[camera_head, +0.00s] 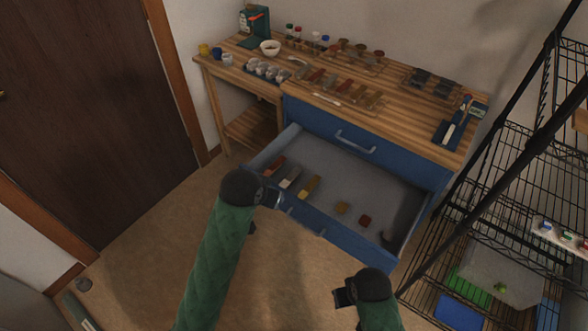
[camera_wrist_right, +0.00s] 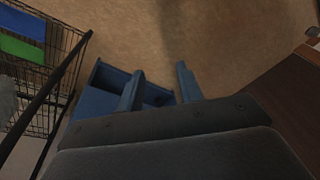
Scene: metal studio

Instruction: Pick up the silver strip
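The silver strip (camera_head: 291,177) lies in the open blue drawer (camera_head: 365,180), near its left end. It lies between a copper-coloured strip (camera_head: 274,166) and a gold-coloured strip (camera_head: 310,187). My left gripper (camera_head: 272,198) is at the drawer's front left edge, just in front of the strips and apart from the silver one as far as I can see. Its fingers are small and dark, so its opening is unclear. My right gripper (camera_head: 343,297) is in front of the drawer, over the floor. In the right wrist view its two fingers (camera_wrist_right: 160,88) stand apart with nothing between them.
Two small pieces (camera_head: 353,213) lie further right in the drawer. The wooden worktop (camera_head: 400,108) above holds bowls, jars and more metal samples. A black wire rack (camera_head: 490,200) stands close on the right. A dark door (camera_head: 90,110) is at left.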

